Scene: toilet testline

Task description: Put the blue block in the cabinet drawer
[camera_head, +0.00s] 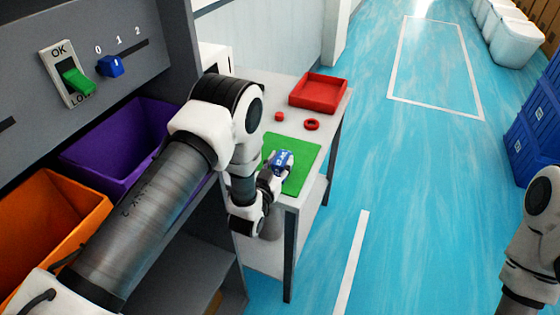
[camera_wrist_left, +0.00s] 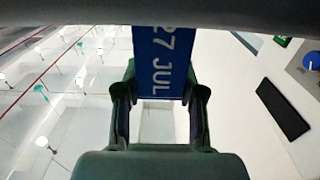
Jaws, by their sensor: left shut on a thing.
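The blue block (camera_head: 283,161) is in my left gripper (camera_head: 274,174), above the green mat (camera_head: 303,174) on the small table. In the left wrist view the block (camera_wrist_left: 160,62) sits between the two fingers (camera_wrist_left: 158,105) and shows the white print "27 JUL". The fingers are shut on it. The grey cabinet (camera_head: 150,22) stands at the left, with an open purple bin (camera_head: 128,150) and an open orange bin (camera_head: 45,225) below its panel. I cannot tell which part is the drawer. My right arm enters at the right edge; its gripper is out of view.
The table (camera_head: 270,100) also bears a red tray (camera_head: 318,92), a red ring (camera_head: 312,125) and a small red block (camera_head: 279,116). The panel has a green switch (camera_head: 77,82) and a blue slider (camera_head: 110,66). Blue crates (camera_head: 530,140) stand at the right. The floor between is clear.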

